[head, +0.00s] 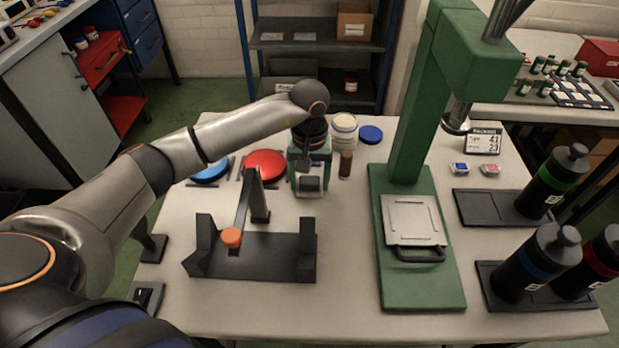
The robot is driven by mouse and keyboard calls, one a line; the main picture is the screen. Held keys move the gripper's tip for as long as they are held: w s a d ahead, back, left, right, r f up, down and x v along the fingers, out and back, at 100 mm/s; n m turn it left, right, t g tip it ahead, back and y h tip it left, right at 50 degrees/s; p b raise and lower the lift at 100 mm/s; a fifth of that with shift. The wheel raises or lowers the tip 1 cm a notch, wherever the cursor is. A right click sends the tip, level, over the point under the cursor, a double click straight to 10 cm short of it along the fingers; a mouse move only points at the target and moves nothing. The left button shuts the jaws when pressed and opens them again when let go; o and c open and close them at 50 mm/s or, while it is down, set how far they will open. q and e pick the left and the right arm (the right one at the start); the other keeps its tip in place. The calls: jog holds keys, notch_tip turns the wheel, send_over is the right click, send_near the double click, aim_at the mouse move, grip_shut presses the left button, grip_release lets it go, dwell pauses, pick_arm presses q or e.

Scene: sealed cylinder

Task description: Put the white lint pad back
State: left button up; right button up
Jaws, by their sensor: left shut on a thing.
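My left arm reaches in from the left. My left gripper (305,165) points down at a small green device (323,157) with a grey-white front and dark display, behind the black stand. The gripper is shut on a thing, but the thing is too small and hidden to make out. I cannot pick out the white lint pad for certain. A white open-topped jar (344,130) with pale contents stands just right of the gripper, with a blue lid (371,134) beside it. My right gripper is not in view.
A black cradle (265,258) with an orange-knobbed lever stands front left. A green press (400,170) with a metal plate (412,220) stands right of centre. Red (265,164) and blue (211,171) discs lie at the left. Dark bottles (555,185) stand at the right.

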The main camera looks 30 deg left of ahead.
aim_at(309, 180)
pick_arm(q)
jog(key=shift+f, duration=0.15)
jog(key=o, duration=1.1)
jog(key=shift+o, duration=0.2)
notch_tip(309, 180, up, 12)
jog(key=shift+r, duration=0.2)
